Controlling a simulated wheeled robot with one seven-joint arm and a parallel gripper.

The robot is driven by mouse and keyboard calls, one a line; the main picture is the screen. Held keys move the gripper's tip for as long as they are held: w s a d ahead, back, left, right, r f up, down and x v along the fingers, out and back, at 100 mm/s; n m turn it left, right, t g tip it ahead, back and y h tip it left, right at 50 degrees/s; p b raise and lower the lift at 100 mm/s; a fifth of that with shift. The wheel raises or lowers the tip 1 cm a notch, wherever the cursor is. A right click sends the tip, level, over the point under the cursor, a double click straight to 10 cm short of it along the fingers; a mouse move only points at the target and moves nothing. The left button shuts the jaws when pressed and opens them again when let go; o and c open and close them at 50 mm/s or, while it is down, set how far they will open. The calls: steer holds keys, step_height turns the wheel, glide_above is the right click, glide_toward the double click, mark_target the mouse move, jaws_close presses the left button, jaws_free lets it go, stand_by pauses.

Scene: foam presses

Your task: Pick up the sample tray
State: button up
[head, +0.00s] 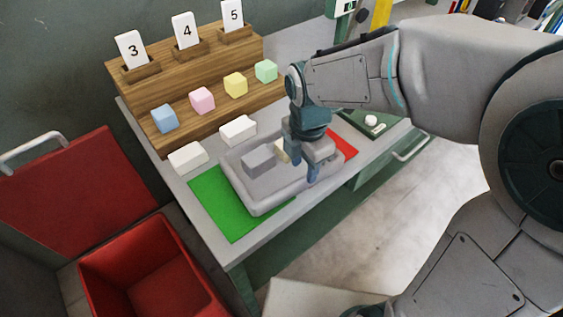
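The sample tray (262,207) is a shallow grey tray with rounded corners and a raised rim. It lies on the bench, with its left part over a green mat (222,214). A grey block (258,161) and a cream block (281,151) sit in it, the cream one partly hidden by my gripper. My gripper (304,169) points down at the tray's right end, with its fingers at or just above the rim there. I cannot tell whether the fingers touch the rim or have closed on it.
A red mat (343,145) shows right of the tray. Two white blocks (238,130) lie behind it. A wooden stepped rack (190,62) with coloured cubes and number cards stands at the back. A red bin (150,275) is at lower left. A green device (371,121) is right.

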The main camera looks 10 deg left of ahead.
mark_target(302, 179)
steer(key=f, duration=0.4)
steer(key=shift+s+a+f, duration=0.1)
steer(key=shift+s+f, duration=0.2)
steer(key=shift+f, duration=0.1)
jaws_close()
steer(key=shift+r, duration=0.2)
